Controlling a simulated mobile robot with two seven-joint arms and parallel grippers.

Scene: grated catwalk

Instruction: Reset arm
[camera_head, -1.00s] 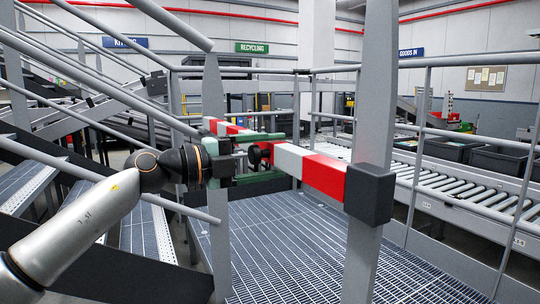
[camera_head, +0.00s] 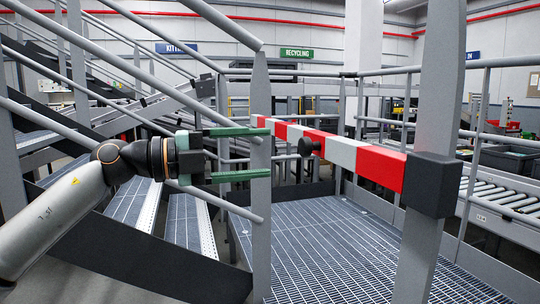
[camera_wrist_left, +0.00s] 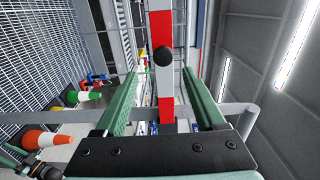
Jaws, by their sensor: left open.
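My left gripper (camera_head: 268,153) comes in from the left in the head view, its green fingers spread apart, empty and pointing right. In the left wrist view its two fingers (camera_wrist_left: 162,85) stand apart with nothing touching between them. A red and white barrier bar (camera_head: 342,150) with a black round knob (camera_head: 308,147) lies beyond the fingertips. The bar (camera_wrist_left: 164,90) and the knob (camera_wrist_left: 166,57) also show between the fingers in the wrist view. A dark block (camera_head: 431,184) holds the bar's near end at a grey post. My right gripper is not in view.
A grey post (camera_head: 261,225) stands close to the left fingertips. Stair treads and sloping handrails (camera_head: 180,235) lie at the left. The grated floor (camera_head: 320,245) past the bar is clear. A roller conveyor (camera_head: 512,203) runs at the right. Cones (camera_wrist_left: 48,140) show in the wrist view.

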